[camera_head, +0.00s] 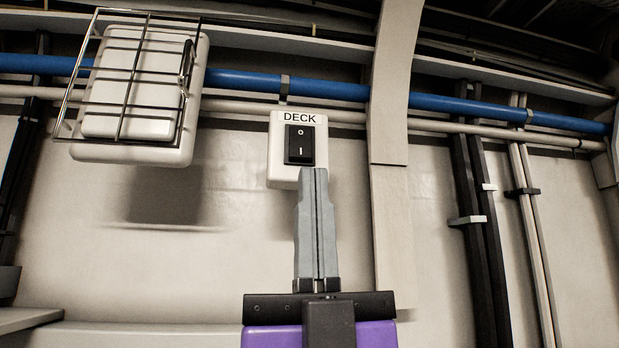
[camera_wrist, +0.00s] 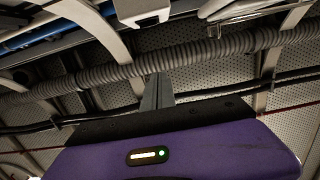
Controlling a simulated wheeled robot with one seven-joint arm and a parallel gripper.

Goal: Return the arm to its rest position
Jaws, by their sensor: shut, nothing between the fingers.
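My gripper (camera_head: 314,175) is in the lower middle of the head view, pointing up, with its two grey fingers shut together and nothing between them. Its tips overlap the lower part of the white DECK switch box (camera_head: 276,150) in the picture. I cannot tell whether they touch it. The black rocker switch (camera_head: 300,145) shows just above the tips, with its O and I marks visible. In the wrist view the shut fingers (camera_wrist: 158,82) rise past my purple gripper body and appear clear of any object.
A white lamp in a wire cage (camera_head: 135,95) hangs at upper left. A blue pipe (camera_head: 240,80) and a pale pipe run across the wall. A white rib (camera_head: 388,130) stands right of the switch box. The wrist view shows a ribbed hose (camera_wrist: 220,52) overhead.

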